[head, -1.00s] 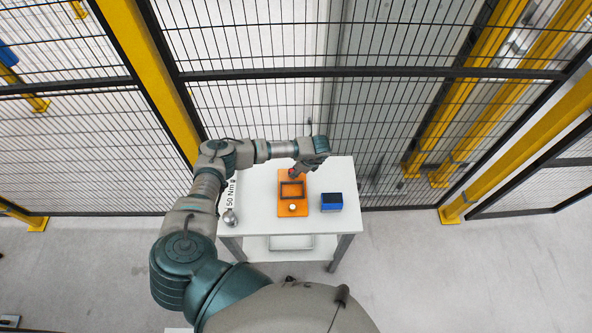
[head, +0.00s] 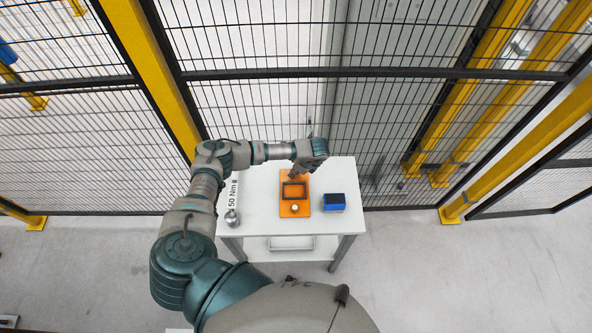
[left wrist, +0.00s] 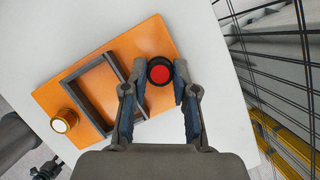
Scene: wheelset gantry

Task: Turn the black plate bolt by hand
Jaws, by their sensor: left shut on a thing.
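The black bolt with a red round top (left wrist: 159,74) stands at one end of the orange plate (left wrist: 165,40) in the left wrist view. My left gripper (left wrist: 159,82) has its two fingers on either side of the bolt and is shut on it. In the head view my left gripper (head: 297,175) reaches down to the far end of the orange plate (head: 287,209), and the bolt is hidden there. A raised dark rectangular frame (head: 294,183) is on the plate's middle. A bolt with a white top and brass-coloured side (left wrist: 64,121) is at the plate's other end.
The plate lies on a white table (head: 262,218). A silver round object (head: 232,217) lies at the left beside a "50 Nm" label (head: 232,193). Wire mesh fencing (head: 270,110) stands close behind the table.

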